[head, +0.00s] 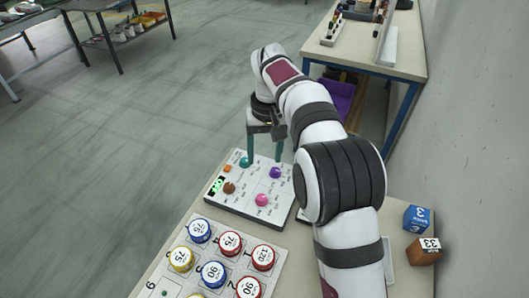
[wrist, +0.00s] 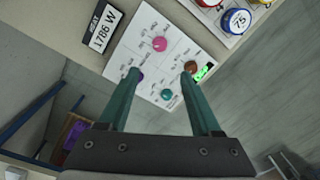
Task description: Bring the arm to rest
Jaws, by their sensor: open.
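My gripper (head: 264,160) is open and empty, with its teal fingers spread above the far part of a white panel (head: 226,203). In the wrist view my gripper (wrist: 160,72) also shows nothing between its fingertips. I cannot tell whether the fingertips touch the panel. My arm reaches from the bottom right of the head view up and over the table (head: 160,270).
A white board (head: 222,238) with several numbered round pieces lies at the near left. A blue block (head: 416,219) and a brown block (head: 423,251) sit at the right edge. A plate reading 1786 W (wrist: 102,27) lies beside the panel. Another table (head: 400,62) stands behind.

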